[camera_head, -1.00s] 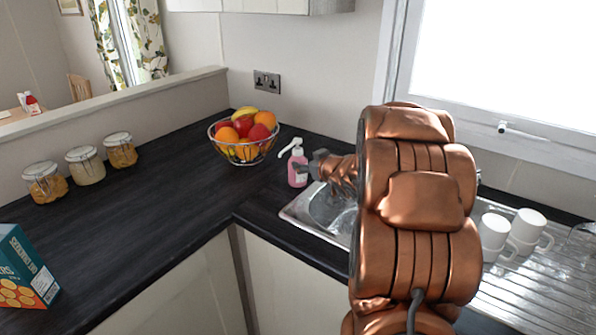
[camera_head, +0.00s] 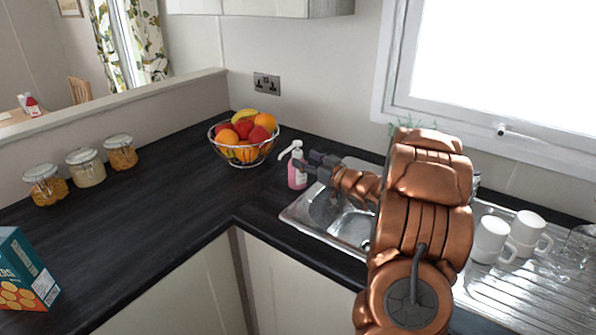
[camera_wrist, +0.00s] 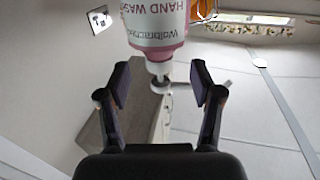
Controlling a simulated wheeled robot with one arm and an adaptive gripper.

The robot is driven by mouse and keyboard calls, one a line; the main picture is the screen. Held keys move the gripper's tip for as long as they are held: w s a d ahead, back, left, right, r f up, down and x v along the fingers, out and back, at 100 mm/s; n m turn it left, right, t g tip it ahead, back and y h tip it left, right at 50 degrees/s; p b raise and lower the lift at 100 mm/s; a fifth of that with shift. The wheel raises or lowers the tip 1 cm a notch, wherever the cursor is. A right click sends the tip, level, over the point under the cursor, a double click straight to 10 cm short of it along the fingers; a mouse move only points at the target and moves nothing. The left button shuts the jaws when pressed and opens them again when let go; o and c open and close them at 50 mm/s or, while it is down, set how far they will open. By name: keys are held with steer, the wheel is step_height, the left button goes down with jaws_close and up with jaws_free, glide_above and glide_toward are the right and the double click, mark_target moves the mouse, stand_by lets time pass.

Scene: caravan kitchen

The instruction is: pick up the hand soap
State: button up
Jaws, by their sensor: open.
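The hand soap (camera_head: 297,173) is a pink bottle with a white pump top, standing upright on the dark counter at the left end of the sink. My gripper (camera_head: 304,161) is just right of it in the head view, at about the height of its upper part. In the wrist view, the hand soap (camera_wrist: 155,25) appears upside down, its label reading "HAND WASH". Its white neck and pump lie between the two fingers of my gripper (camera_wrist: 160,88). The fingers are open, with a visible gap on each side of the neck.
A wire fruit bowl (camera_head: 243,160) stands close behind and left of the soap. The metal sink (camera_head: 352,222) lies to the right, with white mugs (camera_head: 491,240) on its drainer. Glass jars (camera_head: 84,167) and a box (camera_head: 24,272) stand farther left. The counter between is clear.

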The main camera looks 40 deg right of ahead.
mark_target(301, 157)
steer(key=shift+w+a+p, duration=0.15)
steer(key=shift+w+p, duration=0.2)
steer(key=shift+w, duration=0.8)
steer(key=shift+w+a+p, duration=0.1)
steer(key=shift+w+p, duration=0.2)
steer(key=shift+w, duration=0.85)
jaws_close()
